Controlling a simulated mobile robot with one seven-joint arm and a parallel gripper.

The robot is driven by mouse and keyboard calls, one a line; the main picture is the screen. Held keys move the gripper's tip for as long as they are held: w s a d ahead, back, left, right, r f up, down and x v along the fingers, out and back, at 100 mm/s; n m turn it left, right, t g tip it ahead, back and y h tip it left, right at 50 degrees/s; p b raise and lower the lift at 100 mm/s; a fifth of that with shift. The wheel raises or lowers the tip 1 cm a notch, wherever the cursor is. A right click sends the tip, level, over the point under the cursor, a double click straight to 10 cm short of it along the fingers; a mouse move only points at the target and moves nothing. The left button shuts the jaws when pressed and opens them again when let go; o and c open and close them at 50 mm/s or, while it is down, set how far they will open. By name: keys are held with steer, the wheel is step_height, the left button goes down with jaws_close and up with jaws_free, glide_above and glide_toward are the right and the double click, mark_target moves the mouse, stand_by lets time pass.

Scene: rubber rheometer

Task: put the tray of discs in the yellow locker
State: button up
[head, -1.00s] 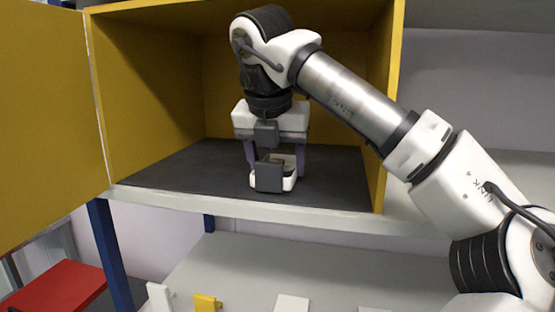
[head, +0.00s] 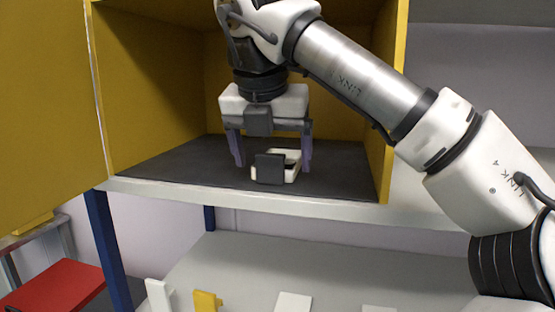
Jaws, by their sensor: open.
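The yellow locker (head: 160,85) stands open on a shelf, with its door (head: 45,110) swung out to the left. A small white tray (head: 290,174) with a dark grey front plate (head: 269,169) rests on the dark locker floor (head: 200,165). Its contents are too small to make out. My gripper (head: 272,160) is inside the locker, pointing down above the tray. Its two purple-grey fingers are spread wide, one on each side of the tray. The left finger is clearly apart from it; the right finger is close to its right side.
The locker's right wall (head: 387,110) is near my arm. A pale shelf edge (head: 250,195) runs below the locker. A lower shelf (head: 330,260) holds several small white and yellow pieces. A red surface (head: 50,288) is at lower left.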

steer(key=shift+s+a+p, duration=0.2)
steer(key=shift+s+a, duration=0.2)
steer(key=shift+s, duration=0.85)
steer(key=shift+s+a+p, duration=0.2)
steer(key=shift+s+a, duration=0.2)
steer(key=shift+s, duration=0.9)
steer(key=shift+s+a+p, duration=0.2)
steer(key=shift+s+a, duration=0.2)
steer(key=shift+s, duration=0.85)
